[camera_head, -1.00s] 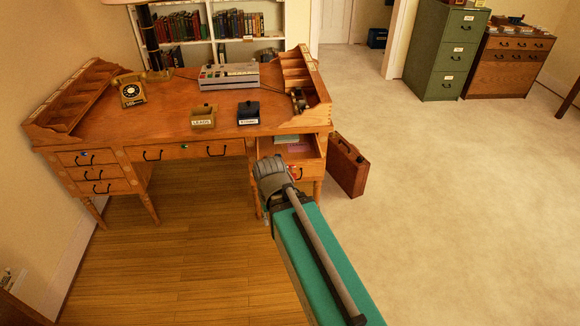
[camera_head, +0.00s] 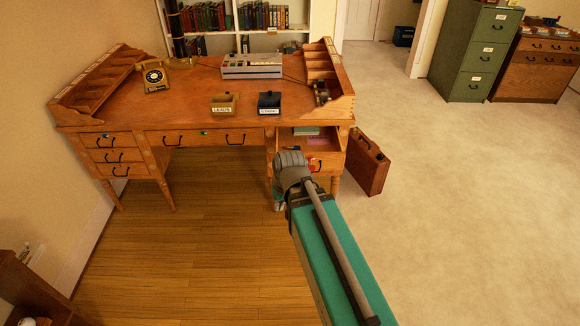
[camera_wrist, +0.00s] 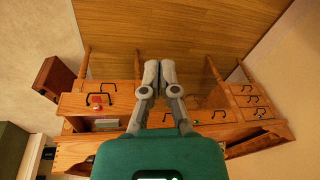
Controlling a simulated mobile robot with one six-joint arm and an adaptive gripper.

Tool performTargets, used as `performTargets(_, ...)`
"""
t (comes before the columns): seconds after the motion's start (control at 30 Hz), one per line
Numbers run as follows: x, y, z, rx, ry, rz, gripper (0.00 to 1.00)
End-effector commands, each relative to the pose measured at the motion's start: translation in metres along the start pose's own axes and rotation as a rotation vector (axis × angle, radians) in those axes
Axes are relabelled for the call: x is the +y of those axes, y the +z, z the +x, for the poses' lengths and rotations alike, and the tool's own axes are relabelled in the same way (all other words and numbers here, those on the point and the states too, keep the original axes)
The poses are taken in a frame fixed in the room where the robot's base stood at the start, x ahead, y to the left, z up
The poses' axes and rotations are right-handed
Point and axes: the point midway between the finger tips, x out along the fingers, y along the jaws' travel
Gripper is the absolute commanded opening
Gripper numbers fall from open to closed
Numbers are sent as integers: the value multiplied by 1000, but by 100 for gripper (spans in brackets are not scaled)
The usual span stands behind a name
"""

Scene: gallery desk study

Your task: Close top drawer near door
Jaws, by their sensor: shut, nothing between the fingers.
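The top right drawer (camera_head: 321,142) of the wooden desk is pulled open on the side toward the doorway. A paper and a green item lie inside it, and a red mark shows on its front. In the wrist view the drawer front (camera_wrist: 75,104) is at left with its dark handle. My gripper (camera_wrist: 160,64) is shut and empty, its fingers side by side. It is apart from the drawer in the wrist view, to the right of its front. In the head view my arm hides part of the drawer front and most of the gripper.
The desk top (camera_head: 180,105) holds a telephone, two small boxes and a grey machine. A brown briefcase (camera_head: 368,165) stands on the floor right of the desk. The left drawers (camera_head: 118,156) look shut.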

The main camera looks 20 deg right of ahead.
Motion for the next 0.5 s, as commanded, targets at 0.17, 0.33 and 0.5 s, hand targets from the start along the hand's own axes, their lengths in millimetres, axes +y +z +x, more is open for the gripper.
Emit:
performTargets(0.17,-13,-30,40,131,-112,28,0)
performTargets(0.33,-24,-58,62,258,-218,70,0)
performTargets(0.5,-33,-87,81,384,-320,125,0)
